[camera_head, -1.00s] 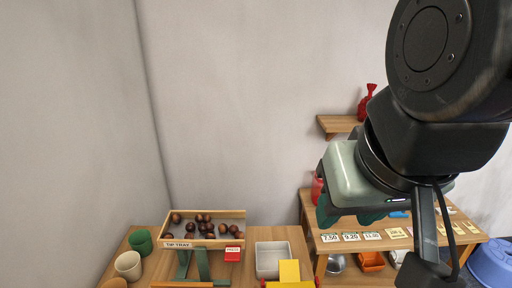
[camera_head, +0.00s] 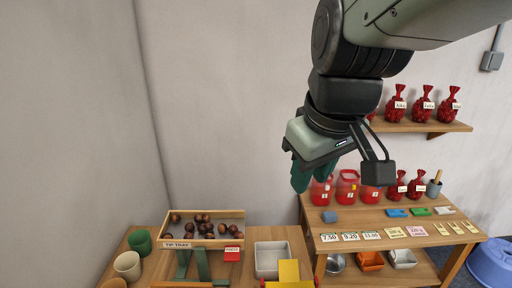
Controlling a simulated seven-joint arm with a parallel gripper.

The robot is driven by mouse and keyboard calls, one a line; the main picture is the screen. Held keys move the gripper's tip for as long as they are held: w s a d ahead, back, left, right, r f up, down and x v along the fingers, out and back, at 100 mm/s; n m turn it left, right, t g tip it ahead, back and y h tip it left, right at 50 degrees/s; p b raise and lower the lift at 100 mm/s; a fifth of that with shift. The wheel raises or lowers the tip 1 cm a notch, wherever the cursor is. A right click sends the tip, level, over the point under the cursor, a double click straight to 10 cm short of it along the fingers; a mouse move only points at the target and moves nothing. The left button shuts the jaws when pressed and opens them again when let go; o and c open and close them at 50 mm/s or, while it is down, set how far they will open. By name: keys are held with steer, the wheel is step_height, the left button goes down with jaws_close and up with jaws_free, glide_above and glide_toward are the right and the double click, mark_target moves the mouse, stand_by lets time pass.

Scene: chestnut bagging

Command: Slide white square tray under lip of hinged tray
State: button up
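The white square tray (camera_head: 268,272) stands on the left wooden table, right of the hinged tray, with a yellow piece in front of its right part. The hinged tray (camera_head: 204,243) is a wooden box labelled "TIP TRAY", raised on green legs and holding several brown chestnuts. A red tag hangs at the right of its front edge. The white tray is apart from the hinged tray and to its right. My gripper (camera_head: 300,181) is high above the right side of the table, up and right of both trays. Its green fingers point down and overlap, so their opening is unclear.
Green and cream cups (camera_head: 127,265) stand at the left table edge. A yellow-and-red object (camera_head: 289,272) is close to the white tray. The right table (camera_head: 345,219) carries red containers, red bags, price cards and small coloured blocks. A shelf (camera_head: 425,127) with red bags is behind.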

steer(key=w+f+n+g, duration=0.2)
steer(key=w+f+n, duration=0.3)
steer(key=w, duration=0.5)
steer(key=n+g+y, duration=0.2)
steer(key=n+y, duration=0.1)
steer(key=n, duration=0.2)
glide_above(266, 243)
steer(key=s+d, duration=0.3)
steer(key=d, duration=0.1)
step_height(266, 243, down, 17)
steer(key=w+f+n, duration=0.1)
steer(key=f, duration=0.2)
steer(key=w+f, duration=0.1)
steer(key=f, duration=0.2)
steer(key=w+f+n+y, duration=0.1)
steer(key=f, duration=0.2)
steer(key=shift+w+d+f+n, duration=0.1)
steer(key=shift+d+f+n, duration=0.1)
steer(key=shift+f+n, duration=0.15)
steer(key=shift+f, duration=0.3)
steer(key=x, duration=1)
steer(key=shift+a+f, duration=0.25)
steer(key=shift+f, duration=0.05)
jaws_close()
